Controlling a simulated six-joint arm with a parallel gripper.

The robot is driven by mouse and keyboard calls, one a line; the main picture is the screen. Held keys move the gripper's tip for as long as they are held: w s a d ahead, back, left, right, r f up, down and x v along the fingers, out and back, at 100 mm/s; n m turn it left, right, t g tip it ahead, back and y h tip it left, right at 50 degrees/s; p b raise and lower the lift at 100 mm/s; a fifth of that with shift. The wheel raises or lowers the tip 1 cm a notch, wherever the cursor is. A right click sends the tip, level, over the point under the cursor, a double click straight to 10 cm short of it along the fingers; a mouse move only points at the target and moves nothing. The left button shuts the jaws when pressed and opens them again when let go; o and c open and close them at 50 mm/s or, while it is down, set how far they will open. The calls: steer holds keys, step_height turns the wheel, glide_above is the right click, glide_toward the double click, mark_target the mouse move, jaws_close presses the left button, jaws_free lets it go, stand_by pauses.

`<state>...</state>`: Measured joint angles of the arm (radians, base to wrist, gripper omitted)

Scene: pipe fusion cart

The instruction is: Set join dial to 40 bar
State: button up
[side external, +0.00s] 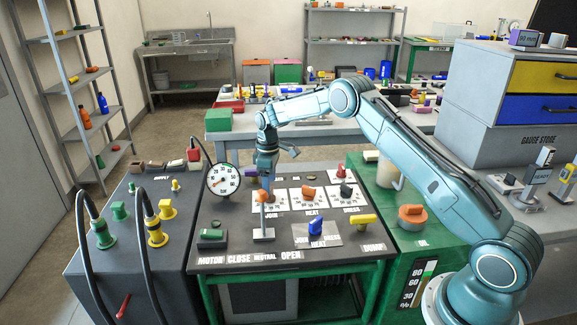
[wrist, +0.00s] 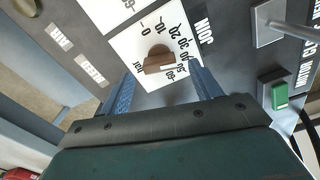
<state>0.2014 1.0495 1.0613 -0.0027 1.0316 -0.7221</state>
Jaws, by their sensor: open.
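The join dial is a white plate (wrist: 125,47) with a scale from 0 upward in bar, beside the JOIN label. Its brown bar-shaped knob (wrist: 158,62) lies across the plate, one end toward the higher numbers around 50; the exact reading is unclear. My gripper (wrist: 163,74) is open, its two blue fingers on either side of the knob, with no clear contact.
The heat dial (side external: 308,193) and another dial (side external: 346,190) sit to the right. A green motor switch (side external: 212,234) is at front left.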

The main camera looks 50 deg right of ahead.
steer(key=shift+f, duration=1.45)
steer(key=shift+c, duration=0.4)
steer(key=c, duration=0.9)
steer(key=shift+m, duration=1.5)
steer(key=o, duration=1)
